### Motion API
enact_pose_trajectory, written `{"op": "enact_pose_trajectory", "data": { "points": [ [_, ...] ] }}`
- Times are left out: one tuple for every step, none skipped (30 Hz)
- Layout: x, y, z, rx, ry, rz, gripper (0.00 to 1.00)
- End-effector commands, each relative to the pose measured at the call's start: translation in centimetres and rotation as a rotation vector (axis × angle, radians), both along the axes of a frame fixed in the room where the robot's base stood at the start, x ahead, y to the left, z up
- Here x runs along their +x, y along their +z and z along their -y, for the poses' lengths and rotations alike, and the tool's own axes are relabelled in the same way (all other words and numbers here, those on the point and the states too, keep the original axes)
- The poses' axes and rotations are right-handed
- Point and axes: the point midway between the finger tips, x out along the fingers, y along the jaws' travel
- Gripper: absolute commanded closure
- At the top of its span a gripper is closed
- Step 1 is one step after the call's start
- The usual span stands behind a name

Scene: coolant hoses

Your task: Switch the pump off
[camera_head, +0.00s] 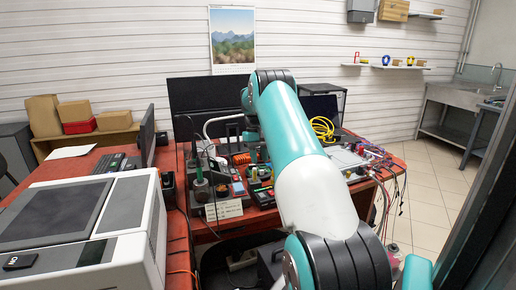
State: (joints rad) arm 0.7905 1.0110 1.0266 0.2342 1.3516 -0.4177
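I cannot pick out the pump or its switch for certain in the head view. A dark box with small coloured parts on its front (262,195) stands at the front of the red bench, just left of my arm. A small unit with a blue face (238,188) is to its left. A white hose (210,122) arches up behind them, near an orange coil (241,159). My teal and white arm reaches over the bench and hides part of it. My gripper does not show.
A white machine (85,225) fills the lower left. A white card (224,209) hangs at the bench front. Yellow cable (322,128) and loose leads (378,155) lie right of my arm. Dark monitors stand behind. The tiled floor (425,195) at right is mostly open.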

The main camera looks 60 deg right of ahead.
Motion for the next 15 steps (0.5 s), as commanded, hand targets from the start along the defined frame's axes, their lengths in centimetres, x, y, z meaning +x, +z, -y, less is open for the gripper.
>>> {"op": "enact_pose_trajectory", "data": {
  "points": [
    [0.3,1.1,0.1,-0.002,0.0,0.002,0.68],
    [0.4,1.6,0.2,-0.001,0.0,0.003,0.68],
    [0.6,2.5,0.3,-0.001,0.0,0.001,0.68],
    [0.6,2.9,0.3,-0.001,0.001,0.0,0.68],
    [0.7,3.2,0.4,-0.001,0.0,-0.001,0.68],
    [0.8,3.5,0.4,0.0,0.002,-0.001,0.68],
    [0.8,3.7,0.5,-0.001,0.0,-0.001,0.68],
    [0.9,3.9,0.5,0.0,0.001,0.0,0.68],
    [0.9,4.0,0.5,0.002,0.002,0.0,0.68],
    [0.9,4.0,0.5,0.002,0.001,-0.001,0.68],
    [0.9,4.1,0.5,0.002,0.0,-0.001,0.68],
    [0.9,4.1,0.5,0.002,0.0,-0.001,0.68],
    [0.9,4.1,0.5,0.003,-0.001,-0.001,0.68],
    [0.9,4.1,0.5,0.002,0.0,-0.001,0.68],
    [0.9,4.1,0.5,0.002,0.0,-0.001,0.68]
  ]
}}
